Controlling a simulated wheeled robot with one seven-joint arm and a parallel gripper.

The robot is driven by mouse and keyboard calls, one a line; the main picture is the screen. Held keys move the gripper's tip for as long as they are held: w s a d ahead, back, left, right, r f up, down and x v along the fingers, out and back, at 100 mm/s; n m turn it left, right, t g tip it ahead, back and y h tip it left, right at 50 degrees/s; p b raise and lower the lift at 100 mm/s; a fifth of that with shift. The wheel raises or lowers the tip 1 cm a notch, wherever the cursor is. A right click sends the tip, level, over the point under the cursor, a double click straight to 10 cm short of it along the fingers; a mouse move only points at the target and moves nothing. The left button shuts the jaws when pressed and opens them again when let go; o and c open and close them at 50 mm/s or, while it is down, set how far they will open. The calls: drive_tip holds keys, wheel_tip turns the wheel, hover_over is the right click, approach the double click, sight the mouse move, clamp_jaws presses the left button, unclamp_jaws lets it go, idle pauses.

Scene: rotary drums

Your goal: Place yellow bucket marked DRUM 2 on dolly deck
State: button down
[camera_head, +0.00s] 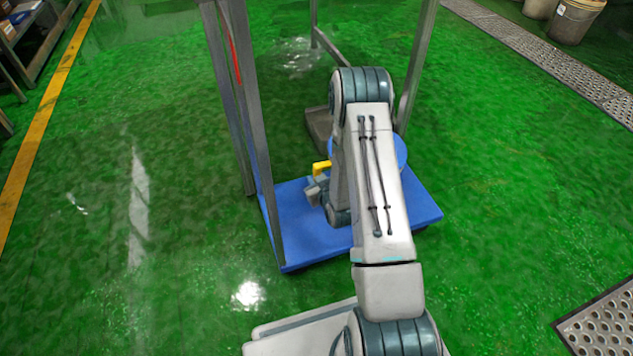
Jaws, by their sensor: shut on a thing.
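The blue dolly deck (307,240) stands on the green floor in the middle of the view, largely covered by my arm. A small yellow part (321,167) shows at the left of my arm, above the deck; it looks like a piece of the yellow bucket, but no DRUM 2 marking can be read. My gripper (316,183) is beside this yellow part, shut on it as far as can be seen. The rest of the bucket is hidden behind my arm, and I cannot tell whether it touches the deck.
Grey metal posts (238,110) rise around the deck's back and left. A round blue thing (400,151) shows partly behind my arm. Grated strips (540,50) lie at right; buckets (575,18) stand at top right. Shelving (30,45) is at top left. Open floor lies left and right.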

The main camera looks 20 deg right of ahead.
wheel_tip(320, 180, down, 3)
drive_tip(key=shift+w+f+b, duration=0.1)
drive_tip(key=shift+b, duration=0.8)
drive_tip(key=c, duration=1.2)
unclamp_jaws()
drive_tip(key=shift+f, duration=0.1)
drive_tip(key=shift+s, duration=0.25)
